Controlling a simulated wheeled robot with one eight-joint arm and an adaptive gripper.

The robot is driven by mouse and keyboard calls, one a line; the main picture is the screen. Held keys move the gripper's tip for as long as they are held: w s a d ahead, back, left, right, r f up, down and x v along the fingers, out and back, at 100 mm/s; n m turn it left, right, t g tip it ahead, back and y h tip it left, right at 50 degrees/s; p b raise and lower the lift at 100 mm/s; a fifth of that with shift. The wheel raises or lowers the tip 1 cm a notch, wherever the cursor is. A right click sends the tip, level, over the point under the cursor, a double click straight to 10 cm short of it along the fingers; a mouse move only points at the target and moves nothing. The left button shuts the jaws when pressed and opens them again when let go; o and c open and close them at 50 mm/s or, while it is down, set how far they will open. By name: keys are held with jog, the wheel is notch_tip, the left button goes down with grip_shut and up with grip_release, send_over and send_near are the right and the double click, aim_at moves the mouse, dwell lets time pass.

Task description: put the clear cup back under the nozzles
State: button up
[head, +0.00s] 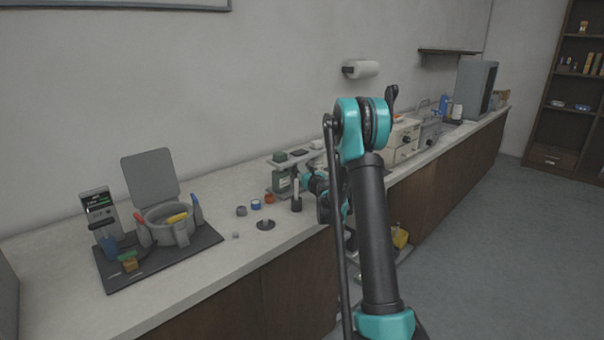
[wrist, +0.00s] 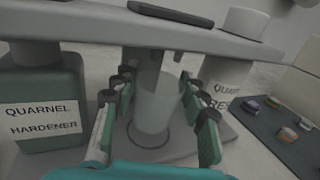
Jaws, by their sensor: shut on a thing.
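The clear cup (wrist: 160,108) is between the two fingers of my gripper (wrist: 156,88) in the wrist view, and the gripper is shut on it. In the head view the dispenser (head: 283,181) stands on the counter, partly behind my arm; the cup cannot be made out there.
A green hardener bottle (wrist: 40,95) stands left of the gripper, and a grey resin bottle (wrist: 228,78) stands right. The dispenser's top bar (wrist: 190,35) crosses above. A dark mat (wrist: 275,125) with small coloured pieces lies at right. The mounting press (head: 170,222) is farther left on the counter.

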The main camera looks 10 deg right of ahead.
jog(key=shift+f, duration=0.8)
jog(key=o, duration=1.1)
jog(key=shift+f, duration=0.15)
jog(key=shift+o, duration=0.2)
